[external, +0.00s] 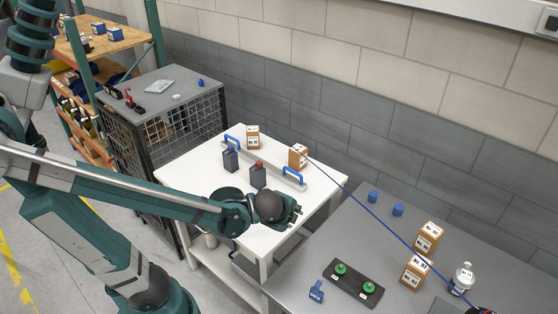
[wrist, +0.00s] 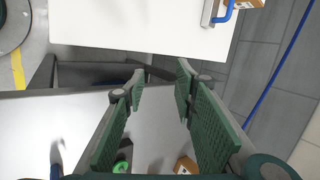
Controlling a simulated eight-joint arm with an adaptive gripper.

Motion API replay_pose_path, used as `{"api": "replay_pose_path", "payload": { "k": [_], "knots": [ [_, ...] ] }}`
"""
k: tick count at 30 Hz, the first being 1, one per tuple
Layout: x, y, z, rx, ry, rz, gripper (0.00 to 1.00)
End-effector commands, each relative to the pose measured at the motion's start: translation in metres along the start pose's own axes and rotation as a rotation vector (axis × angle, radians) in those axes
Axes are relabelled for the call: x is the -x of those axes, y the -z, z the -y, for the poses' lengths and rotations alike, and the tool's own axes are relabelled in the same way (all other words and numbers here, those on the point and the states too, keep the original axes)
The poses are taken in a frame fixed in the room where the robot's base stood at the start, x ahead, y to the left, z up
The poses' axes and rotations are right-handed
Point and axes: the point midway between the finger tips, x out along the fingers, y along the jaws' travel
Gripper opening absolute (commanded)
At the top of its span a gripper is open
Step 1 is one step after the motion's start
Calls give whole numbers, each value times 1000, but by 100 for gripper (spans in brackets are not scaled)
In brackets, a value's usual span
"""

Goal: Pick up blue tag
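The blue tag (external: 316,291) is on the grey table (external: 345,235), left of a black plate with two green knobs. A dark blue item at the lower left of the wrist view (wrist: 56,160) looks like the same tag, partly cut off. My gripper (external: 294,212) hangs over the right part of the white table in the external view, well up and left of the tag. In the wrist view my gripper (wrist: 158,75) has its two green fingers spread apart with nothing between them.
The black plate (external: 352,285) and cardboard boxes (external: 416,272) stand on the grey table. Two blue cylinders (external: 373,197) are near its back. The white table (external: 185,165) holds dark containers, boxes and a blue-handled bar. A blue cable (external: 390,230) crosses the external view.

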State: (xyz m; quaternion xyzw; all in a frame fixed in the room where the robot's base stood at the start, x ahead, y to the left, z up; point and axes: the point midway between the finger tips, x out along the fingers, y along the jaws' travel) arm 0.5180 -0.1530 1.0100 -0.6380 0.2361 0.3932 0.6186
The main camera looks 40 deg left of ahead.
Motion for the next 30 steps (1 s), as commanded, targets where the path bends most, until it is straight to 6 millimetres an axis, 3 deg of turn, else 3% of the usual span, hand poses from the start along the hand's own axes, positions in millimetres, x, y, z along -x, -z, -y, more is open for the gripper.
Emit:
{"api": "replay_pose_path", "payload": {
  "k": [17,30],
  "knots": [
    [24,102,1,-569,144,73,28],
    [55,161,-36,-918,251,141,28]
  ]
}}
